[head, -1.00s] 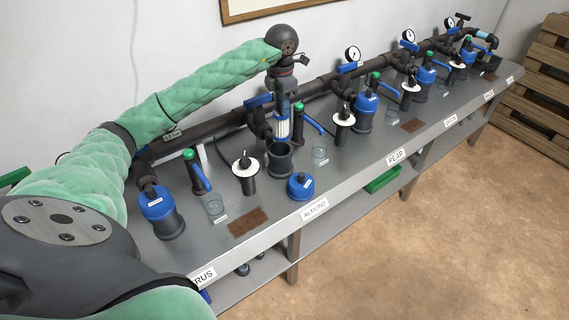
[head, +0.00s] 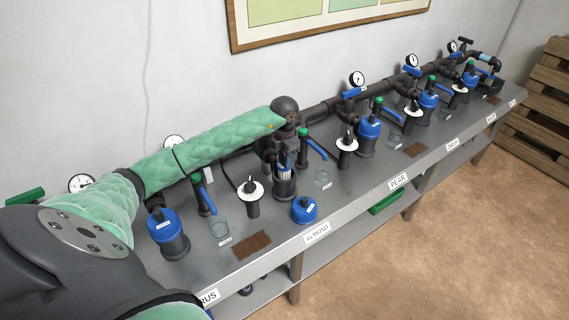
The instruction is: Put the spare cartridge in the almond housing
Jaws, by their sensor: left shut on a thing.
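The almond housing (head: 285,190) is an open dark cup on the bench behind the ALMOND label (head: 317,233). Its blue cap (head: 304,210) sits on the bench to its right front. My left gripper (head: 284,158) points down over the housing and is shut on the spare cartridge (head: 284,171), a white pleated cylinder. The cartridge's lower part is hidden inside the housing's rim; whether it touches the bottom cannot be seen. My right gripper is not in view.
A blue-capped housing (head: 168,232) stands to the left. A white-disc post (head: 251,192), a green-topped blue-handled valve (head: 309,145) and glass cups (head: 220,229) stand close around the almond housing. A dark pipe runs along the back. A brown mat (head: 251,245) lies at the front edge.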

